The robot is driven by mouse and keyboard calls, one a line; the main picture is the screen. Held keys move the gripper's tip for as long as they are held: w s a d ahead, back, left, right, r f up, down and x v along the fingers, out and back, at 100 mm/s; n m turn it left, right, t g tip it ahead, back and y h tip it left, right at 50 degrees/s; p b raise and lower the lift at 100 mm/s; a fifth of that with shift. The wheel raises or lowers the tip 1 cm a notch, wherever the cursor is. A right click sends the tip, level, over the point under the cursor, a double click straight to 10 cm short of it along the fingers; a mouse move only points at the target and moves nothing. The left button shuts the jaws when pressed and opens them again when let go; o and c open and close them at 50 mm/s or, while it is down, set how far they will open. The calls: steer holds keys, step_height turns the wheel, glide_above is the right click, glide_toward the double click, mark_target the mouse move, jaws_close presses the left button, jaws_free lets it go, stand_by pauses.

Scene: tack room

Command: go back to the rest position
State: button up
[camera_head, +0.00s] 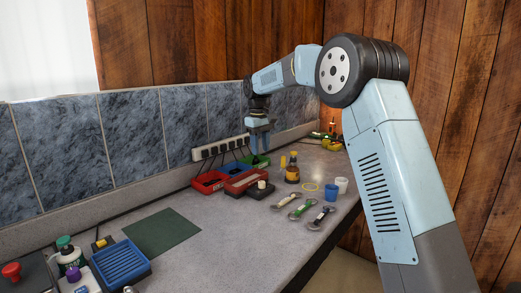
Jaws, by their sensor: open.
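My arm reaches from the right over the worktop (215,222) toward its far part. My gripper (259,150) points down above the far worktop, close to the tiled wall. Its fingers are bluish and apart, and I see nothing held between them.
A power strip (219,147) runs along the wall. A blue tray (121,263) is front left. A flat green mat (162,232) lies mid-worktop.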

steer(key=shift+r, duration=0.1)
steer(key=s+d+r+m+t, duration=0.15)
steer(key=s+d+r, duration=0.35)
steer(key=s+d, duration=0.5)
steer(key=s+d+r+m+t, duration=0.1)
steer(key=s+d+r+m, duration=0.2)
steer(key=s+d+r, duration=0.6)
steer(key=s+d+f+m+t, duration=0.1)
steer(key=s+f, duration=0.3)
steer(key=s, duration=0.4)
steer(key=s+d+f+m, duration=0.1)
steer(key=s+d+f, duration=0.2)
steer(key=s, duration=0.6)
steer(key=s+d+f+m+t, duration=0.1)
steer(key=s+d+f+m, duration=0.1)
steer(key=s, duration=0.7)
step_height(320, 180, down, 3)
steer(key=shift+d+r+t, duration=0.15)
steer(key=shift+d+t, duration=0.2)
steer(key=shift+d, duration=0.55)
steer(key=shift+w, duration=0.1)
